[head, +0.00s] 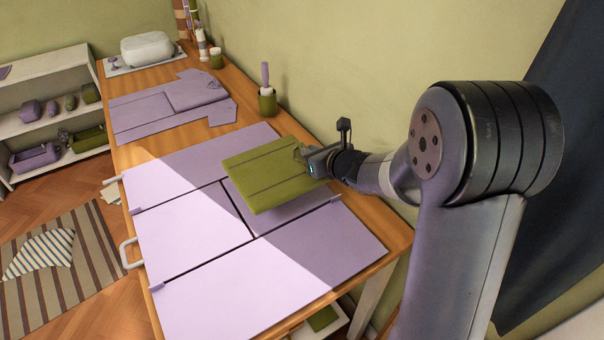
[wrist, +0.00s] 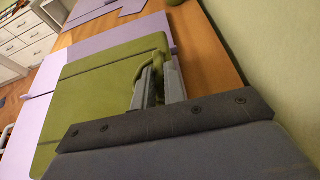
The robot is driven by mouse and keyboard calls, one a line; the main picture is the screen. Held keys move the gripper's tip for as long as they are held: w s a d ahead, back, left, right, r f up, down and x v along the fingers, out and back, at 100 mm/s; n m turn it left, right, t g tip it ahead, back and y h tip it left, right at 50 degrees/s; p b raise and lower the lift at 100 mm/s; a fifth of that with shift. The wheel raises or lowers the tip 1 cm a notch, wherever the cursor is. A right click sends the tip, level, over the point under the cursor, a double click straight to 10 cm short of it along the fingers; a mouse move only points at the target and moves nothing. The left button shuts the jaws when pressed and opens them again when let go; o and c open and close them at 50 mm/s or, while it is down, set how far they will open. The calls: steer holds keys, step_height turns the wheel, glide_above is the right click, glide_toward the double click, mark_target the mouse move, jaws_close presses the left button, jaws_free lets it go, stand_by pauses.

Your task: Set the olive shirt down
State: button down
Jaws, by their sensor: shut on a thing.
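The olive shirt (head: 265,178) is folded into a flat rectangle with faint fold lines. My gripper (head: 303,156) is shut on its right edge. The shirt is over the right part of the lilac folding board (head: 180,225), roughly level, with a shadow on the board near it. I cannot tell how much gap lies beneath it. In the wrist view the shirt (wrist: 85,105) lies flat ahead of the gripper (wrist: 140,68), whose fingers pinch its edge. The part of the board under the shirt is hidden.
A lilac garment (head: 170,105) lies spread farther back on the wooden table (head: 258,110). An olive cup (head: 267,101) with a lilac item stands near the wall. A white rounded object (head: 147,48) sits at the far end. The board's left and front panels are bare.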

steer(key=shift+f+b, duration=0.4)
steer(key=shift+f, duration=2.2)
steer(key=shift+f, duration=0.2)
steer(key=c, duration=1.5)
jaws_free()
steer(key=shift+r, duration=0.1)
steer(key=shift+r, duration=0.1)
